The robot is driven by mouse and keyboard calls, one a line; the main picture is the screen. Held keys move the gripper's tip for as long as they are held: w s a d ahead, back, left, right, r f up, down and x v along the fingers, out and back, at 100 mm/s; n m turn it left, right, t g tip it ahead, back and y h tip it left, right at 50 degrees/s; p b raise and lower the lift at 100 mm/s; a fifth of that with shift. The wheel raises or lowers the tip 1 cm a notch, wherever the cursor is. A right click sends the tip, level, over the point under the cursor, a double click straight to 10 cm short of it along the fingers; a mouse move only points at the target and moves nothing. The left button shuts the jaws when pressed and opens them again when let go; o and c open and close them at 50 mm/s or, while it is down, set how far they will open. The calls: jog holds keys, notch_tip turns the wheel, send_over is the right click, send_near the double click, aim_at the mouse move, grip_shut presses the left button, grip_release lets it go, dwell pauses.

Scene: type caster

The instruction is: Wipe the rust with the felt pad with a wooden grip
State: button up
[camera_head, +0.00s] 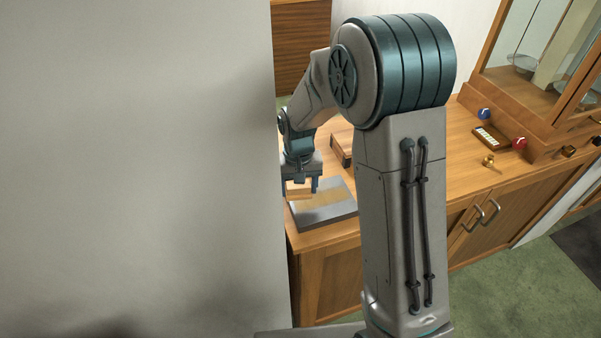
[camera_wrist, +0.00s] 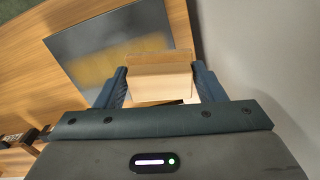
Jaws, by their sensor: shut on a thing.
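My gripper (camera_head: 301,186) is above the left end of the wooden counter, over a grey metal plate (camera_head: 335,212). It is shut on the wooden grip of the felt pad (camera_wrist: 160,82), which sits between the two fingers in the wrist view. The pad's lower part shows as a tan strip beyond the grip. The rust is a yellowish-brown patch (camera_head: 322,206) across the plate; in the wrist view the patch (camera_wrist: 100,68) lies left of the pad. The pad is over or beside the plate's edge; I cannot tell whether its underside touches the plate.
A wooden box (camera_head: 342,148) stands behind the plate. A blue knob (camera_head: 484,113), a red knob (camera_head: 519,143), a brass piece (camera_head: 489,160) and a glass-fronted cabinet (camera_head: 540,60) are at the right. A pale wall (camera_head: 140,150) stands close on the left.

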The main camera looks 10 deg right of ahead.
jog(key=shift+r+p, duration=0.85)
jog(key=shift+r, duration=0.85)
